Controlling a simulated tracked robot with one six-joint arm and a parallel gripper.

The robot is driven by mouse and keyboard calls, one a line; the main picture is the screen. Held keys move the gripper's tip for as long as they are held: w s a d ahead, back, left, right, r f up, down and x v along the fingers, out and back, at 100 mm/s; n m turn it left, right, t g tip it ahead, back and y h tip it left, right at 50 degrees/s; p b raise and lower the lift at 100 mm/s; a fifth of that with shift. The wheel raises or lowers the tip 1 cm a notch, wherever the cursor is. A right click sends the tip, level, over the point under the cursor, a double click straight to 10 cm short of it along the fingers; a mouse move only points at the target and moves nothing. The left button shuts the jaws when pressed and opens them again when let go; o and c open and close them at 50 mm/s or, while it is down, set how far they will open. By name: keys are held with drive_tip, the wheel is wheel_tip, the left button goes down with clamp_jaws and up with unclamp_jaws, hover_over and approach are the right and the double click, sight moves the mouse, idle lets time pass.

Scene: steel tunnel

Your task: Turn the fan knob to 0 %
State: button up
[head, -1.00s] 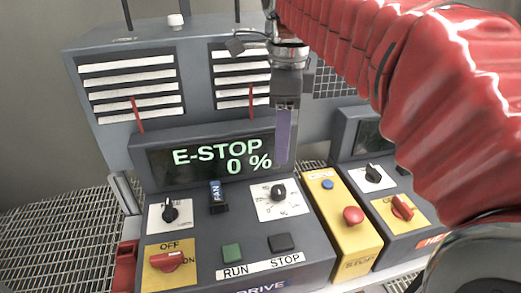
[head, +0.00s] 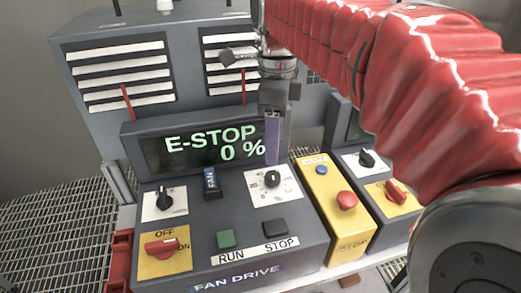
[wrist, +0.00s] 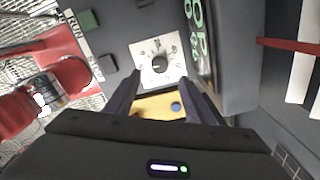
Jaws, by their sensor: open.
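The fan knob (head: 272,180) is a black rotary knob on a white scale plate, at the right of the fan drive panel (head: 205,264). It also shows in the wrist view (wrist: 159,64), ahead of my fingers. The display (head: 205,147) reads E-STOP and 0 %. My gripper (head: 272,155) hangs pointing down just above the knob in the head view. In the wrist view my gripper (wrist: 160,88) is open, its two dark fingers apart and empty. The knob's exact pointer direction is too small to tell.
A yellow box with a red mushroom button (head: 346,200) and a blue button (head: 321,170) stands right of the panel. A green RUN button (head: 226,239), a black STOP button (head: 275,228) and a red OFF/ON switch (head: 162,247) lie nearby. A second panel (head: 380,184) is further right.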

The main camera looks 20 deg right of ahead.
sight(273, 175)
wheel_tip(273, 175, down, 9)
drive_tip(key=shift+r, duration=0.15)
drive_tip(key=shift+c, duration=0.5)
drive_tip(key=c, duration=1)
drive_tip(key=shift+o, duration=0.2)
